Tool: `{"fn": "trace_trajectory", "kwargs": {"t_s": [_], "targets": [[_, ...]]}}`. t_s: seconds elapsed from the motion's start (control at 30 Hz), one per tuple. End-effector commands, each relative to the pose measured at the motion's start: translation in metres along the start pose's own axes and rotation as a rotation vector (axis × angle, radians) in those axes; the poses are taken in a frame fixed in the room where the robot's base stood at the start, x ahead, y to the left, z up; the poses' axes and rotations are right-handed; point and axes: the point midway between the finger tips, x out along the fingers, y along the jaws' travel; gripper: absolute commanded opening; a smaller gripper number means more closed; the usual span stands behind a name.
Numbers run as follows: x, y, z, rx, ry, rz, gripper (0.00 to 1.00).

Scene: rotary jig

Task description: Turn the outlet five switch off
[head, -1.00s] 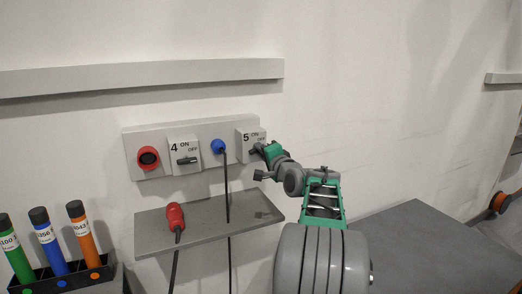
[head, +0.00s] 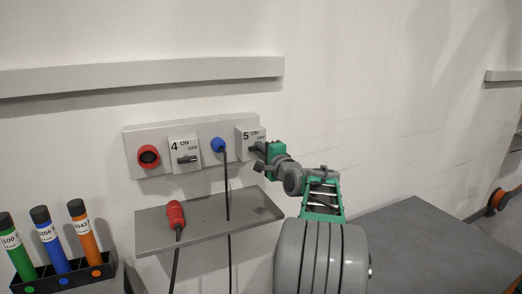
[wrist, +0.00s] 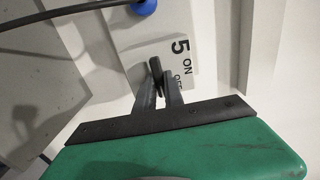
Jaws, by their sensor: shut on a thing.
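The outlet five switch box (head: 245,139) is a pale block marked 5, ON and OFF at the right end of the wall panel. Its face with the label also shows in the wrist view (wrist: 184,62). My gripper (head: 257,149) reaches it from the right. In the wrist view my gripper (wrist: 157,84) has its two dark fingers on either side of the black switch handle (wrist: 155,67), shut on it. The handle is mostly hidden in the head view, and I cannot tell its exact setting.
A blue plug (head: 218,145) with a hanging cable sits left of switch five. Switch four (head: 185,152) and a red socket (head: 148,156) are further left. A red connector (head: 175,213) lies on the shelf (head: 235,217) below. A tube rack (head: 75,278) stands lower left.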

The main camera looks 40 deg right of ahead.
Motion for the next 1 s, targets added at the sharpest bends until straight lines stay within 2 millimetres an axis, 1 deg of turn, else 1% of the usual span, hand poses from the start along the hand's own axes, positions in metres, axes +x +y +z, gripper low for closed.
{"fn": "trace_trajectory", "kwargs": {"t_s": [0.07,0.1,0.33,0.57,0.63,0.77,0.9,1.0], "targets": [[0.000,0.000,0.000,0.002,0.001,0.000,0.00],[0.000,0.000,0.000,0.001,0.001,0.000,0.16],[0.000,0.000,0.000,0.000,0.000,0.000,0.35],[-0.001,0.000,0.000,0.000,0.000,0.000,0.35],[-0.005,0.001,0.000,-0.001,0.001,-0.001,0.35],[-0.027,0.003,-0.001,-0.001,0.003,-0.002,0.35],[-0.057,0.004,-0.001,-0.001,0.003,-0.001,0.35],[-0.072,0.002,-0.001,-0.001,0.002,-0.001,0.35]]}}
